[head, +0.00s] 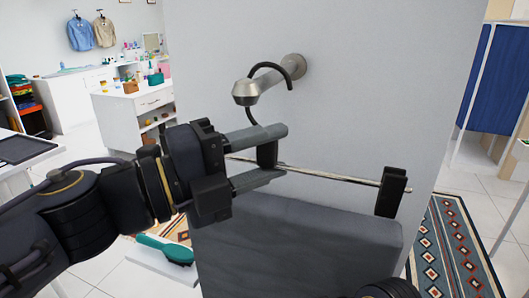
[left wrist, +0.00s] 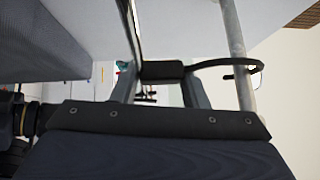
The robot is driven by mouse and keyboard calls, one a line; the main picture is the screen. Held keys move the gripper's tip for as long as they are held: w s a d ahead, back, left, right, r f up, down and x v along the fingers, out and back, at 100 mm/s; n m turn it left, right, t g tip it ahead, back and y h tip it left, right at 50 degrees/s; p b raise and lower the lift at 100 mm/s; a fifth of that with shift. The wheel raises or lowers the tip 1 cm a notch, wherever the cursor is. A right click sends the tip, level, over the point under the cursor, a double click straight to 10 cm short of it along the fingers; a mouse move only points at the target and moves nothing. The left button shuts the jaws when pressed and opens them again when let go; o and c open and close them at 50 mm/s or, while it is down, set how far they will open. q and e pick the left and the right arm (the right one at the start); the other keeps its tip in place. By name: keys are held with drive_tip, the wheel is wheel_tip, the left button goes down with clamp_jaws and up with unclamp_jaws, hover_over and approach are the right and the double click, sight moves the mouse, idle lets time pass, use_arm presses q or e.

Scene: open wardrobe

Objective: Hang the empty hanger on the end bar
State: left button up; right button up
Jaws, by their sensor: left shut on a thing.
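The end bar (head: 270,80) is a short metal peg with a thick tip, sticking out of the pale wardrobe end panel. The hanger has a thin metal rod (head: 325,174), a black clip (head: 392,192) at its right and another clip (head: 267,153) at my left gripper. Its dark hook (head: 268,65) arcs over the end bar in the head view; whether it bears on the bar I cannot tell. My left gripper (head: 280,153) is shut on the hanger at the left clip, below the bar. In the left wrist view, the hook (left wrist: 252,64) shows at right.
The flat end panel (head: 370,70) stands close behind the hanger. A dark grey padded block (head: 300,245) sits below it. A teal brush (head: 165,250) lies on a low white surface at lower left.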

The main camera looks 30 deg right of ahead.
use_arm(q)
drive_tip(key=shift+f, duration=0.5)
drive_tip(key=o, duration=1.2)
